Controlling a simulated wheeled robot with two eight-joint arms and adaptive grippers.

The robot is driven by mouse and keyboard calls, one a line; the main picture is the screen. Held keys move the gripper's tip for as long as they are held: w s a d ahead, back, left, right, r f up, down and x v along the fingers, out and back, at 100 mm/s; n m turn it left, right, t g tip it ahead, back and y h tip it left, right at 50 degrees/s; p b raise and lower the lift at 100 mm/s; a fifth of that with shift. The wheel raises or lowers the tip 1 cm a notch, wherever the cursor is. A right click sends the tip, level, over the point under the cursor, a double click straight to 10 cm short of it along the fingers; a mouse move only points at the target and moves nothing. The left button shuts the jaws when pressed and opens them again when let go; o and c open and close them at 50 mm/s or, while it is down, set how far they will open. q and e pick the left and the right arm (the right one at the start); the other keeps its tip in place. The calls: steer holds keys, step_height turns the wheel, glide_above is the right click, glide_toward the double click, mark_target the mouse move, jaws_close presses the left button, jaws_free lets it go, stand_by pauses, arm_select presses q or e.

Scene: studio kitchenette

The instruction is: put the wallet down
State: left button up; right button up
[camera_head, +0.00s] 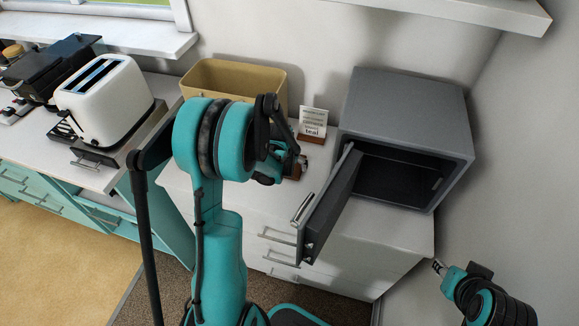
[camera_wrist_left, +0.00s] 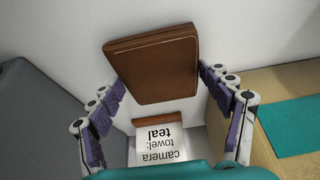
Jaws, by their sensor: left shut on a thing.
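The brown leather wallet (camera_wrist_left: 155,68) is between the purple-padded fingers of my left gripper (camera_wrist_left: 162,90) in the left wrist view, gripped by its side edges. In the head view my left gripper (camera_head: 283,165) is above the white drawer cabinet, in front of the card and left of the open safe door. My own arm hides most of the grip there, so the wallet is hard to make out. My right gripper (camera_head: 440,267) is at the lower right, small and apart from everything; its jaw opening is unclear.
A grey safe (camera_head: 408,105) stands open at the right, its door (camera_head: 328,205) swung toward me. A tan bin (camera_head: 235,80) stands behind my left arm, with a teal cloth (camera_wrist_left: 292,125) inside. A printed card (camera_head: 313,122) stands between them. A white toaster (camera_head: 105,98) is at the left.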

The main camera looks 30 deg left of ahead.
arm_select(q)
steer(key=shift+f, duration=0.1)
steer(key=shift+f, duration=0.15)
steer(key=o, duration=1.2)
steer(key=shift+c, duration=0.2)
